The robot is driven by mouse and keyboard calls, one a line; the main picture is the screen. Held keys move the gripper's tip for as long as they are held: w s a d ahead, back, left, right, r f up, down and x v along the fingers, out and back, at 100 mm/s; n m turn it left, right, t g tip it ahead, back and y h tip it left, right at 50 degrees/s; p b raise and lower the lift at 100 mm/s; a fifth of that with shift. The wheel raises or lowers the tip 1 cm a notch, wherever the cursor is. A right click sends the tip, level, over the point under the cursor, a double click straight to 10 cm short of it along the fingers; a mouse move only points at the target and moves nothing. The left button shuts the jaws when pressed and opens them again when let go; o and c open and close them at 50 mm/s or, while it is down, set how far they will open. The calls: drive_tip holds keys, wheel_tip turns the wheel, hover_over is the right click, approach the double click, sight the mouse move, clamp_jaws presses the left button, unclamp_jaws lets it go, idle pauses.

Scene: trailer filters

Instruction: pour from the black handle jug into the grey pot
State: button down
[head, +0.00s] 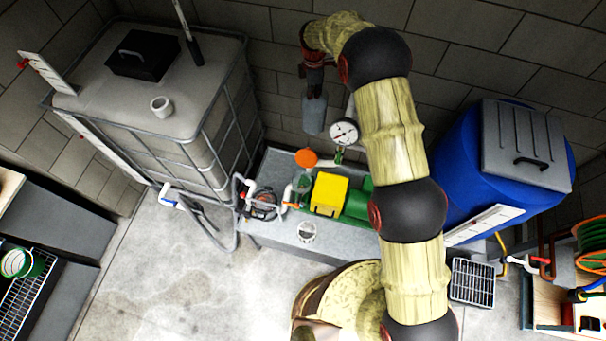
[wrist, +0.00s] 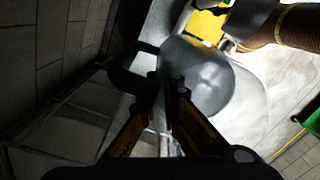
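The jug (head: 314,114) is grey with a black handle, and hangs under my gripper (head: 313,88) near the back wall, above the far side of the bench. In the wrist view the jug's rounded grey body (wrist: 203,78) lies just beyond my gripper's fingers (wrist: 168,88), which close on its black handle. The jug looks roughly upright in the head view; its contents are not visible. A small grey pot (head: 307,232) stands on the bench's front part, below and in front of the jug, apart from it.
The grey bench (head: 270,237) also holds a yellow box (head: 329,194), a pump (head: 263,204) and an orange-topped part (head: 306,158). A pressure gauge (head: 344,132) is close right of the jug. A caged tank (head: 205,130) stands left, a blue barrel (head: 470,170) right.

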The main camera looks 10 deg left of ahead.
drive_tip(key=shift+s+f+p, duration=0.15)
drive_tip(key=shift+f+p, duration=0.25)
drive_tip(key=shift+f, duration=2.8)
drive_tip(key=shift+s+r, duration=0.15)
drive_tip(key=shift+r, duration=0.05)
